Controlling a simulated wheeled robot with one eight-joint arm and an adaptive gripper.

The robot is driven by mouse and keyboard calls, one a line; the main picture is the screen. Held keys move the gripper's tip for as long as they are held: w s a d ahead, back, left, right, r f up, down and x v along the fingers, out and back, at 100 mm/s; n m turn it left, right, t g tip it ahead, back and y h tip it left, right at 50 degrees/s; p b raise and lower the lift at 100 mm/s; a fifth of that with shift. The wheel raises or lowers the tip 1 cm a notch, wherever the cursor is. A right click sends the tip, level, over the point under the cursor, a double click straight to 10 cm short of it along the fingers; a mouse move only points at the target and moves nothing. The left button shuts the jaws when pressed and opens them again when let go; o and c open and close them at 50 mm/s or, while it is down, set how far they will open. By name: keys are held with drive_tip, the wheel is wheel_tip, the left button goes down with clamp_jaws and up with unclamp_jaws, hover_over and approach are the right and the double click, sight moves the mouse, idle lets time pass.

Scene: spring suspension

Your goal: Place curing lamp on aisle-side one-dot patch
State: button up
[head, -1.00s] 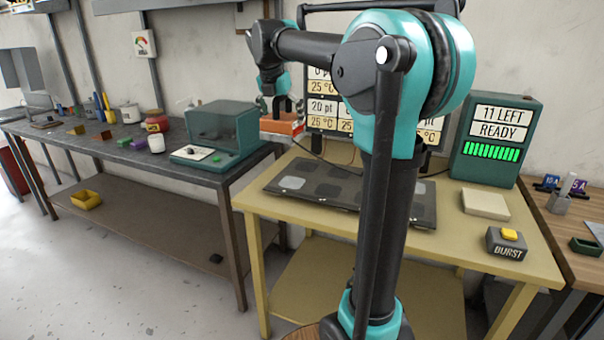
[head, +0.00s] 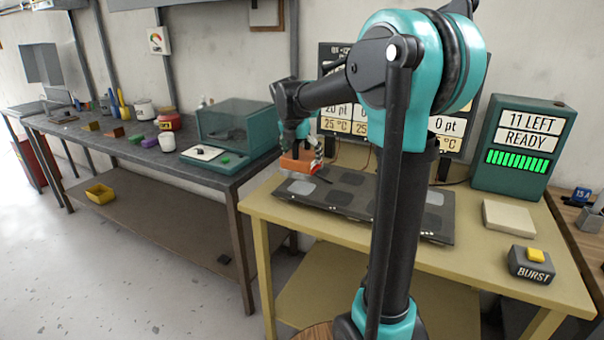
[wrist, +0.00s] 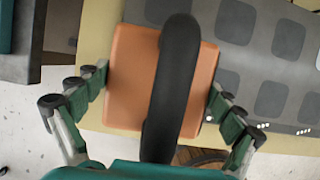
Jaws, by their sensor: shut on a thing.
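The curing lamp is an orange block (head: 298,162) with a black arched handle (wrist: 172,85). My gripper (head: 302,150) is shut on it, with its fingers on both sides of the block in the wrist view (wrist: 158,84). The lamp hangs over the left end of the dark patch mat (head: 428,231); I cannot tell whether it touches. The mat carries rows of grey patches, a lighter one (head: 299,187) just below the lamp in the head view. In the wrist view, small white dots (wrist: 283,130) mark the mat's edge, right of the lamp. The lamp hides part of the mat.
The mat lies on a yellow table (head: 310,222). A display panel (head: 345,110) stands behind it. At the right are a green readout box (head: 518,145), a pale slab (head: 509,216) and a BURST button box (head: 531,263). A dark bench (head: 205,172) with a clear-covered device (head: 235,130) stands left.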

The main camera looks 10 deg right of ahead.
sight(295, 147)
drive_tip(key=shift+f, duration=3.15)
drive_tip(key=o, duration=1.3)
drive_tip(key=shift+f, duration=0.1)
drive_tip(key=shift+o, duration=0.2)
drive_tip(key=v, duration=1.2)
